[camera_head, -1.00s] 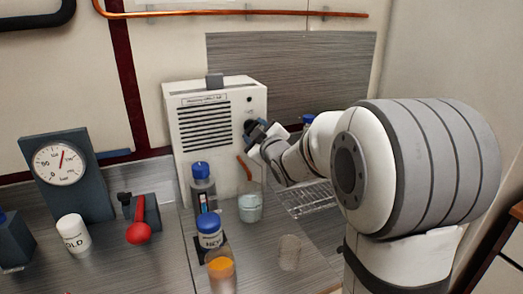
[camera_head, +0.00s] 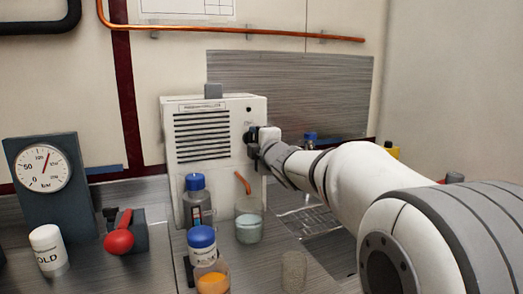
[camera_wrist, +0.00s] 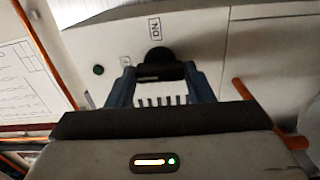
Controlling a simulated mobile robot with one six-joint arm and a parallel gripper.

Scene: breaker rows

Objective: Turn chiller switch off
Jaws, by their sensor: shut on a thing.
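The chiller is a white box (camera_head: 220,150) with a dark vent grille, standing at the back of the bench in the head view. Its switch is a black knob (camera_wrist: 160,66) on the front panel in the wrist view, with an "ON" label (camera_wrist: 154,27) beside it. My gripper (camera_head: 255,143) is at the right side of the chiller's front. In the wrist view my gripper (camera_wrist: 160,90) has its two fingers on either side of the knob, shut on it. The fingers partly hide the knob, and I cannot read its setting.
Blue-capped bottles (camera_head: 197,205), a beaker (camera_head: 248,225) and an orange-filled jar (camera_head: 212,277) stand in front of the chiller. A pressure gauge (camera_head: 42,168) and a red-handled valve (camera_head: 119,240) are at left. A copper pipe (camera_head: 240,30) runs above.

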